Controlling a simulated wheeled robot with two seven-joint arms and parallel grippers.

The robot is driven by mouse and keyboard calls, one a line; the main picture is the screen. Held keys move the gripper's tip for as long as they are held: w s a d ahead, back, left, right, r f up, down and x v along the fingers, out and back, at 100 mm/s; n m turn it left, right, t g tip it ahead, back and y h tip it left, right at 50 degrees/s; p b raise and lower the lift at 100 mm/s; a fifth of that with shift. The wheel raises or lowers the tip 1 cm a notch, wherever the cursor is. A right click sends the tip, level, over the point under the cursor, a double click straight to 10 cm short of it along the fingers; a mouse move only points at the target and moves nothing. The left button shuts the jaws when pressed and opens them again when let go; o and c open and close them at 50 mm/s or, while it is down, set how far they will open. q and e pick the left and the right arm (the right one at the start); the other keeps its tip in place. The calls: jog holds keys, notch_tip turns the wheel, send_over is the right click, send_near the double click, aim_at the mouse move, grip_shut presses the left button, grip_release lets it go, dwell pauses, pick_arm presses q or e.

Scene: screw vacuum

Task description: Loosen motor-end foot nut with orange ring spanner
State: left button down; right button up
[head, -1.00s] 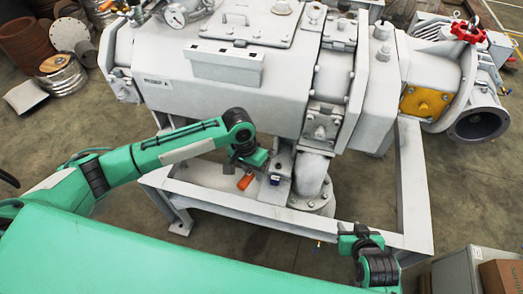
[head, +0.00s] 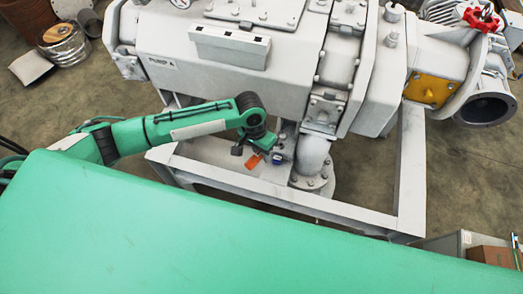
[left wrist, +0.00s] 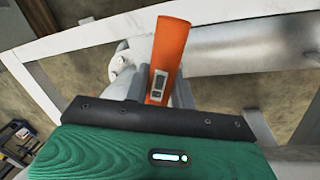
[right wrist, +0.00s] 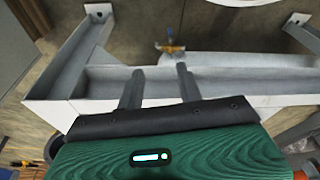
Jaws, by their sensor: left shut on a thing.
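The orange ring spanner shows as a short orange piece (head: 254,160) in the head view. In the left wrist view its orange handle (left wrist: 170,55) stands between my fingers and points away from the palm. My left gripper (head: 247,152) is shut on it, low at the front of the pump frame, left of the grey pipe elbow. The spanner's ring end is hidden, and I cannot make out the foot nut.
The grey pump (head: 220,60) fills the upper middle above its white frame (head: 360,212). The pipe elbow (head: 312,155) ends in a bolted flange. A small brass and blue fitting (right wrist: 170,46) is beyond my right fingers. A brown box (head: 490,256) stands at lower right.

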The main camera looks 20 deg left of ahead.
pick_arm(q)
jog(key=shift+r+p, duration=0.15)
jog(key=shift+p, duration=0.35)
jog(key=shift+f, duration=0.3)
jog(key=shift+w+a+b+x, duration=0.1)
jog(key=shift+a+x, duration=0.05)
jog(key=shift+x, duration=0.7)
jog(key=shift+w+a+b+x, duration=0.1)
jog(key=shift+a+x, duration=0.05)
jog(key=shift+x, duration=0.65)
jog(key=shift+a+b+x, duration=0.1)
jog(key=shift+a+x, duration=0.1)
jog(key=shift+x, duration=0.65)
pick_arm(e)
jog(key=shift+s+f, duration=0.2)
jog(key=shift+f, duration=0.5)
pick_arm(q)
jog(key=shift+f, duration=0.15)
pick_arm(e)
jog(key=shift+w+r, duration=0.15)
jog(key=shift+r, duration=0.05)
pick_arm(q)
jog(key=shift+p, duration=0.3)
pick_arm(e)
jog(key=shift+r, duration=0.2)
pick_arm(q)
jog(key=shift+p, duration=0.3)
pick_arm(e)
jog(key=shift+r, duration=0.3)
jog(key=shift+r, duration=0.15)
